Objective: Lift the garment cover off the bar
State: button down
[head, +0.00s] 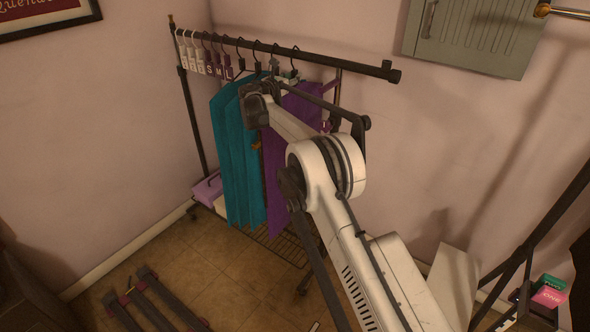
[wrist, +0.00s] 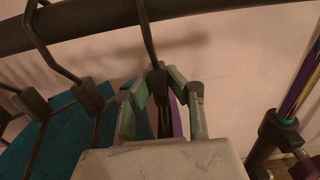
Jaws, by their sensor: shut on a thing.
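The purple hanging cloth, which looks like the garment cover (head: 277,160), hangs at the right end of the row, partly hidden behind my arm. My gripper (wrist: 160,84) is shut on the dark neck of a hanger (wrist: 151,40), just below its hook. A narrow purple strip shows beneath that neck in the wrist view. The hook still reaches up to the dark bar (wrist: 90,22). In the head view the bar (head: 330,59) runs across the top of the rack, and my gripper (head: 287,76) is just under it, small and partly hidden.
Teal garments (head: 238,150) hang close on the left, their hangers (wrist: 88,96) beside my gripper. Size tags (head: 215,68) sit farther left on the bar. A lower side bar (head: 335,103) is near my arm. A grey wall cabinet (head: 475,35) is at upper right.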

jog(key=shift+r, duration=0.85)
jog(key=shift+b+v, duration=0.75)
jog(key=shift+v, duration=2)
jog(key=shift+a, duration=0.1)
jog(key=shift+s+a, duration=0.3)
jog(key=shift+s, duration=0.2)
jog(key=b+v, duration=0.6)
jog(key=v, duration=3.8)
jog(key=shift+s, duration=0.35)
